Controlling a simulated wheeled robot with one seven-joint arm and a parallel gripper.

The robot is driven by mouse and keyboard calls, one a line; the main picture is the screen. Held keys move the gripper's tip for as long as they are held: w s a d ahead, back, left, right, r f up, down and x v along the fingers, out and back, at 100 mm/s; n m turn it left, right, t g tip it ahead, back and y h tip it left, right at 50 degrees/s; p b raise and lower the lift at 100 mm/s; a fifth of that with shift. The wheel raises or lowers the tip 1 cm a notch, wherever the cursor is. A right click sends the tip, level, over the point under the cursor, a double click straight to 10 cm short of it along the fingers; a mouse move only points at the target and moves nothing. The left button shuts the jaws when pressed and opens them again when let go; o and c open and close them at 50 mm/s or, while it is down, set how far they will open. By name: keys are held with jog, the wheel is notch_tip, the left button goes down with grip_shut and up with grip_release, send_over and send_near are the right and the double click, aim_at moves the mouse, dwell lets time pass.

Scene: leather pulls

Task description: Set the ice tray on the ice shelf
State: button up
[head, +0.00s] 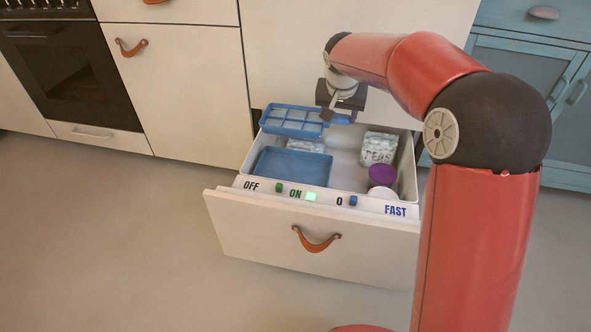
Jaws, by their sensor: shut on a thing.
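The blue ice tray (292,121), filled with pale cubes, is over the back left part of the open drawer. My gripper (339,114) points down and is shut on the tray's right end tab. The tray looks roughly level. A flat blue surface (292,168), which looks like the ice shelf, is in the front left of the drawer. It is bare and lies nearer the front than the tray. How high the tray is above the drawer is hard to tell.
The white drawer (232,195) holds a pale bag marked peas (379,148), a purple-lidded tub (382,176) at front right and a pale packet (305,146) behind the blue surface. Its front rim has lettering and small buttons. An oven (65,75) stands at left.

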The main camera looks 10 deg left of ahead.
jog(key=shift+w+a+r, duration=0.1)
jog(key=shift+w+a, duration=0.15)
jog(key=shift+w, duration=0.2)
notch_tip(320, 180, down, 20)
jog(key=b, duration=0.4)
jog(key=shift+a+r, duration=0.1)
jog(key=shift+r, duration=0.05)
jog(key=shift+f, duration=0.2)
jog(key=o, duration=1.3)
jog(key=shift+r, duration=0.1)
jog(key=p+v, duration=0.2)
jog(key=v, duration=1)
jog(key=shift+r, duration=0.15)
